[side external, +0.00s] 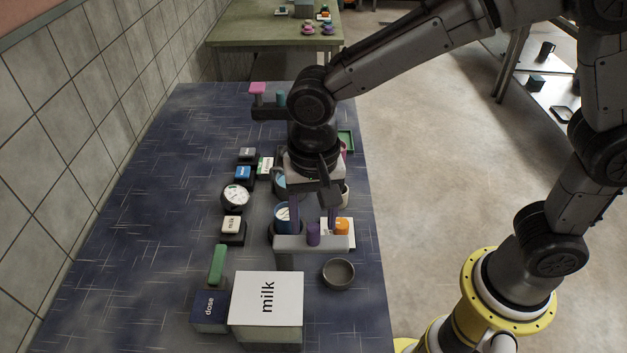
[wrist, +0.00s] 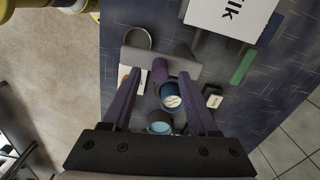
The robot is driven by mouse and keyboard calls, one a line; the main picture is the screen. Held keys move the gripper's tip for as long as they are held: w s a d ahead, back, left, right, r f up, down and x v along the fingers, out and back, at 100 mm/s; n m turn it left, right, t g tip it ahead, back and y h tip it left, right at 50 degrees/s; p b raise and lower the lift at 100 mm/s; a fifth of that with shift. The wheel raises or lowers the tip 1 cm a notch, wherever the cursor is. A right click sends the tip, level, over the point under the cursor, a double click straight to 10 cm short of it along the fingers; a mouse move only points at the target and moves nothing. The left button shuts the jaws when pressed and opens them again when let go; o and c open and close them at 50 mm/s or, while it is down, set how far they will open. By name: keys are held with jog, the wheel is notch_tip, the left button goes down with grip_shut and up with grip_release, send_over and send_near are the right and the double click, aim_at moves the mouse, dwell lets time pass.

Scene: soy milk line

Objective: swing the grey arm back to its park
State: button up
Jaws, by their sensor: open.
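The grey arm (side external: 287,244) is a flat, rounded bar lying across the front of the station, just behind the milk box. An upright purple knob (side external: 313,234) stands on it. The bar also shows in the wrist view (wrist: 185,69), with the purple knob (wrist: 160,72) near its middle. My gripper (side external: 313,229) points down with its purple fingers apart. In the wrist view my gripper (wrist: 160,74) has one finger on each side of the knob, with gaps showing. I cannot tell how deep the fingertips reach. No park mark can be made out.
The milk box (side external: 268,305) and blue dose box (side external: 209,311) stand in front, with a green handle (side external: 217,265) behind. A grey bowl (side external: 339,272) is front right. A blue cup (wrist: 172,102) sits behind the bar. An orange knob (side external: 342,227), dial (side external: 235,197) and milk button (side external: 232,225) are close.

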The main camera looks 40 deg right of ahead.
aim_at(314, 227)
notch_tip(314, 227, up, 11)
jog(key=shift+f, duration=0.15)
jog(key=shift+d, duration=0.1)
jog(key=s+d+r+m+t, duration=0.1)
jog(key=s+d+r, duration=0.15)
jog(key=d, duration=0.45)
jog(key=s+d+r+m+t, duration=0.1)
jog(key=d+r+t, duration=0.15)
jog(key=d, duration=0.35)
jog(key=s+d+f+n+t, duration=0.2)
jog(key=s+d+f+n, duration=0.3)
jog(key=s+d+n, duration=0.2)
jog(key=s+n, duration=0.2)
jog(key=s, duration=0.1)
jog(key=shift+f, duration=0.4)
